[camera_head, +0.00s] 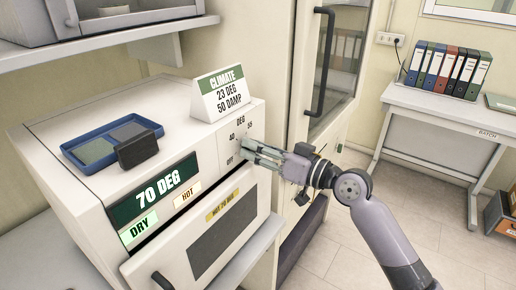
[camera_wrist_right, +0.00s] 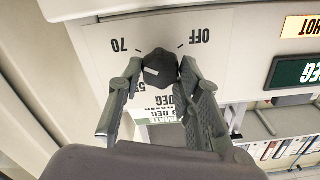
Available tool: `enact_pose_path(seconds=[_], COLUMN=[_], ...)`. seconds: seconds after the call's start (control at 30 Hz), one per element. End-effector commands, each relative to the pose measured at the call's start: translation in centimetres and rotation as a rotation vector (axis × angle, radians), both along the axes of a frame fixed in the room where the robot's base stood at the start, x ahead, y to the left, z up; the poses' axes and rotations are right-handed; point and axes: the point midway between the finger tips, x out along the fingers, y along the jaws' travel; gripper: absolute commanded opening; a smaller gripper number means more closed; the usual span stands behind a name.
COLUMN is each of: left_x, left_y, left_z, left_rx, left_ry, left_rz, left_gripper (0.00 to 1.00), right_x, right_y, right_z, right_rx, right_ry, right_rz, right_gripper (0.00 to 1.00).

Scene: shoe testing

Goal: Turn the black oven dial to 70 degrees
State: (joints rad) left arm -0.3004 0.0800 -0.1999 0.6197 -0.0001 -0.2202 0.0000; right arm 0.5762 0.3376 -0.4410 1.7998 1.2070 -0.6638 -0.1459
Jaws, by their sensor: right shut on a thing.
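The black dial (camera_wrist_right: 158,68) is on the pale front panel of the white oven (camera_head: 88,225). In the right wrist view, the panel appears upside down, with "70" left of the dial, "OFF" right and "55" partly hidden by a finger. A small pale mark shows on the dial's lower left face; its exact setting is unclear. My right gripper (camera_head: 250,150) reaches the panel from the right. Its two fingers are shut on the dial, one on each side. In the head view the gripper hides most of the dial. My left gripper is not in view.
A blue tray (camera_head: 75,149) with small pads and a "CLIMATE" card (camera_head: 222,93) are on the oven top. A "70 DEG" sign (camera_head: 155,190) is on its front. A tall cabinet (camera_head: 300,125) stands behind my gripper. A bench (camera_head: 440,105) with binders is at right.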

Motion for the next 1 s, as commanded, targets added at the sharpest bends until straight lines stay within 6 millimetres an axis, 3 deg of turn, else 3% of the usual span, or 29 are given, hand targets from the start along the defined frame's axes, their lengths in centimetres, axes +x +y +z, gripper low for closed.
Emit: enact_pose_path(seconds=[0.2, 0.23, 0.5, 0.83, 1.0], left_x=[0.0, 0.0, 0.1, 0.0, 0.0], left_y=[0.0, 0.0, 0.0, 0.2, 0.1], left_z=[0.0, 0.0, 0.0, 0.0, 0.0], left_rx=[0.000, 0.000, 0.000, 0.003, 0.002], left_ry=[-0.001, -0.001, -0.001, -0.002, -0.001], left_rz=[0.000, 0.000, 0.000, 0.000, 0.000], left_gripper=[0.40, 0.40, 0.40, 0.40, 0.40], right_x=[0.0, 0.0, 0.0, -0.1, -1.1], right_y=[0.0, 0.0, 0.0, -0.1, -1.7], right_z=[0.0, 0.0, 0.0, 0.0, -0.1], right_rx=[0.002, 0.002, 0.001, 0.001, -0.002], right_ry=[0.002, 0.002, 0.002, 0.001, 0.000], right_rz=[0.000, 0.000, 0.000, 0.000, -0.002], right_gripper=[0.04, 0.33, 0.51, 0.52, 0.52])
